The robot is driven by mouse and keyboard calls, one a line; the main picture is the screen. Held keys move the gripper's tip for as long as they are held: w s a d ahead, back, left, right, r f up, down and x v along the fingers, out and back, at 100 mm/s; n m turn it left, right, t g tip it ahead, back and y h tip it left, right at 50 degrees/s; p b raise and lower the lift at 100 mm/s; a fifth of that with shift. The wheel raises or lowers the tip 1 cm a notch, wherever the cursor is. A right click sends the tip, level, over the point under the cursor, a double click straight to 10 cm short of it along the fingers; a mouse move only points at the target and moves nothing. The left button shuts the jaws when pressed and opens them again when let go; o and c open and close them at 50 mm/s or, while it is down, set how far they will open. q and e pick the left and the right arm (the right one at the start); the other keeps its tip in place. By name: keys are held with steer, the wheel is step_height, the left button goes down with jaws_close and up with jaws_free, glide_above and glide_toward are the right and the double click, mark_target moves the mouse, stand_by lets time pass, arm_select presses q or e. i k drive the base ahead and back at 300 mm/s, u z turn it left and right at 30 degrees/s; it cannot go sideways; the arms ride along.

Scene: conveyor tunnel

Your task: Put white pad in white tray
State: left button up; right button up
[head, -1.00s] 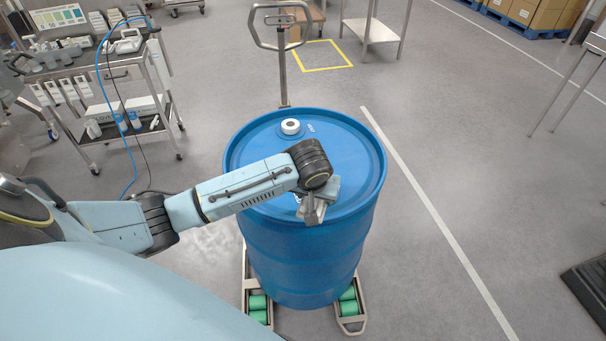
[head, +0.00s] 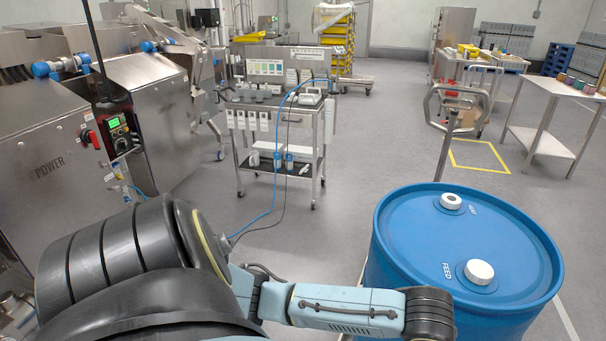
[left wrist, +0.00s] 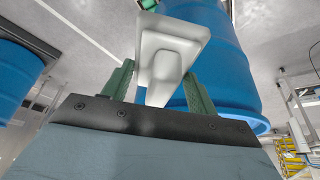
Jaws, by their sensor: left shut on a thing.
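The white pad (left wrist: 172,45), a flat rectangular plate with a tapered white grip, is in the left wrist view. My left gripper (left wrist: 160,82) is shut on its grip between two green fingers. In the head view my left arm runs along the bottom to a dark wrist joint in front of the blue drum; the gripper and pad are out of that picture. I cannot clearly pick out a white tray; small white items stand on the cart (head: 272,106). My right gripper is not in view.
The blue drum (head: 410,240) with two white caps stands close at right. A steel machine (head: 60,170) fills the left. A blue hose hangs from the cart to the floor. Floor between cart and drum is clear. A steel table (head: 565,88) stands at far right.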

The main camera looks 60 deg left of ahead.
mark_target(309, 100)
steer(key=k, duration=0.7)
steer(key=u, duration=2.4)
steer(key=i, duration=5.5)
steer(key=z, duration=2.45)
steer(key=i, duration=0.2)
